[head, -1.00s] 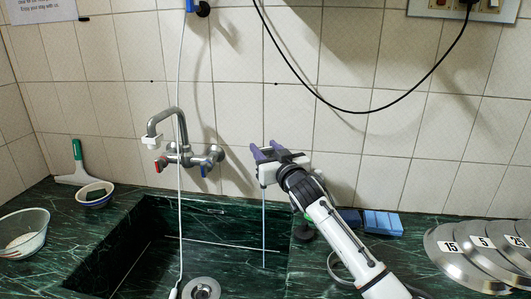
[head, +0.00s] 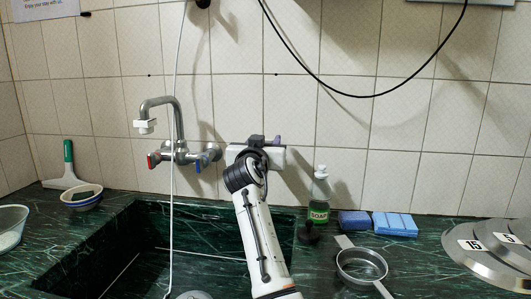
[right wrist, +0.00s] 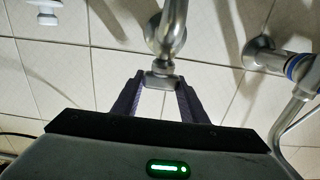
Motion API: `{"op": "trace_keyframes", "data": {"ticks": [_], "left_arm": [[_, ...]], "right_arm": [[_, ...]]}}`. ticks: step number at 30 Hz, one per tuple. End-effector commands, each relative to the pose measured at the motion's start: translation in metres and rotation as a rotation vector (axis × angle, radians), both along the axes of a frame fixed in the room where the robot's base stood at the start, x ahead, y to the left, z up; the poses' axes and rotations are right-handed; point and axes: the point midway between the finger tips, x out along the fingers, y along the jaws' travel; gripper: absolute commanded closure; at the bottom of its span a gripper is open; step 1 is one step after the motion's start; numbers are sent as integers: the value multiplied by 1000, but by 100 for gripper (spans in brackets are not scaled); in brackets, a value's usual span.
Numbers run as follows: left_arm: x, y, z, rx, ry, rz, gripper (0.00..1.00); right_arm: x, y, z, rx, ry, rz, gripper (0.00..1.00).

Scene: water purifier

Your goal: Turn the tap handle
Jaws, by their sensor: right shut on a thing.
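The chrome tap (head: 178,118) is on the tiled wall above the sink. It has a red-marked handle (head: 152,160) at its left and a blue-marked handle (head: 198,166) at its right. My right gripper (head: 267,141) is just right of the tap in the head view, its arm hiding much of its jaws. In the right wrist view, its purple-padded fingers lie either side of the metal end of a tap handle (right wrist: 161,79) and are shut on it. Which handle it is cannot be told clearly. A blue-ringed metal part (right wrist: 296,66) shows at right. My left gripper is out of view.
The dark green sink (head: 120,225) is below the tap. A thin white hose (head: 172,220) hangs into it. A soap bottle (head: 320,195), blue sponges (head: 395,224) and a metal strainer (head: 362,265) are right of my arm. A bowl (head: 82,197) is at left.

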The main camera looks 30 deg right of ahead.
Motion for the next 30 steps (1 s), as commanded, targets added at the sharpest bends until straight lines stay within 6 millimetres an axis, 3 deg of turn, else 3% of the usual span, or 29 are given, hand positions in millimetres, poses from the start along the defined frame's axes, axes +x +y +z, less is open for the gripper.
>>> {"op": "trace_keyframes", "data": {"ticks": [13, 14, 17, 26, 30], "left_arm": [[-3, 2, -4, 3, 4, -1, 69], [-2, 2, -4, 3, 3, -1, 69], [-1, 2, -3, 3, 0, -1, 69], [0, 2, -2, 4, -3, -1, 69], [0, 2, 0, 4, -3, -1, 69]], "right_arm": [[0, 0, 0, 0, 2, -12, 83], [0, 0, 0, 0, 2, -12, 58], [0, 0, 0, 0, 2, -12, 42], [0, 0, 2, -1, 1, -11, 42], [0, 0, 16, 0, -4, -11, 42]]}}
